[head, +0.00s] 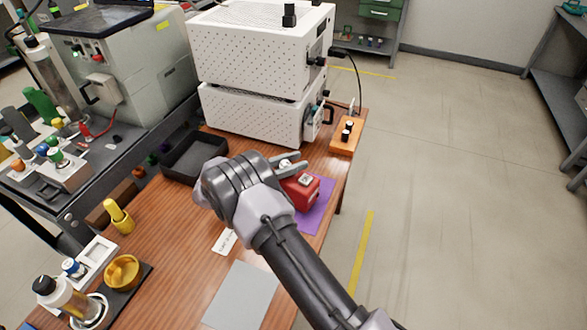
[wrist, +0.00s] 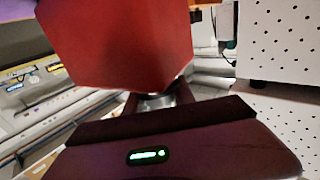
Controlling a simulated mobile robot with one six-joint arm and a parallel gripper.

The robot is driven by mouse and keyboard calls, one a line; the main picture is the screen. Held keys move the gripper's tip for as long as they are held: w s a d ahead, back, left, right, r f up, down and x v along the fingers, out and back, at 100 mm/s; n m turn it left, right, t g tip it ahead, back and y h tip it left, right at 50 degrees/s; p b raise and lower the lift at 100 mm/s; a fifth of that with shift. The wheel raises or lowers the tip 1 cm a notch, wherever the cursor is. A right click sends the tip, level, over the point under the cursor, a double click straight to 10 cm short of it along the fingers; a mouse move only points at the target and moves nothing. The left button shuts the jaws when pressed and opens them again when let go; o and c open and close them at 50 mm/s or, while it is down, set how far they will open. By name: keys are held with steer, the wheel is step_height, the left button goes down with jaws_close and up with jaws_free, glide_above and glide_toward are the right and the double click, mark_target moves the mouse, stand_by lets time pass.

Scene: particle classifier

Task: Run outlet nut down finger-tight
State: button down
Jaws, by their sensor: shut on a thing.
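A red block-shaped unit (head: 308,197) with a small pale label on top sits on a purple mat (head: 319,215) near the right edge of the wooden bench. My gripper (head: 300,162) is at its back-left top, fingers pointing right. A small silvery round piece, which looks like the outlet nut (head: 285,163), is between the fingers. In the wrist view the red unit (wrist: 120,42) fills the upper middle, and the silvery nut (wrist: 157,101) shows just below it between the dark fingers. The fingers look shut on it. Its thread and seating are hidden.
Stacked white perforated boxes (head: 245,112) stand behind, also close at right in the wrist view (wrist: 281,60). A black tray (head: 195,158) lies left of them. An orange block (head: 346,136) with black knobs is at the back right. A grey sheet (head: 240,295) lies in front.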

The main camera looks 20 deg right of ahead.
steer(key=shift+s+m+g+b, duration=0.1)
steer(key=shift+m+g+b, duration=0.4)
steer(key=shift+g, duration=0.3)
steer(key=c, duration=1)
jaws_free()
steer(key=shift+c, duration=0.2)
steer(key=s+a+p, duration=0.1)
steer(key=a, duration=1)
steer(key=shift+s+a, duration=0.15)
steer(key=shift+a, duration=0.25)
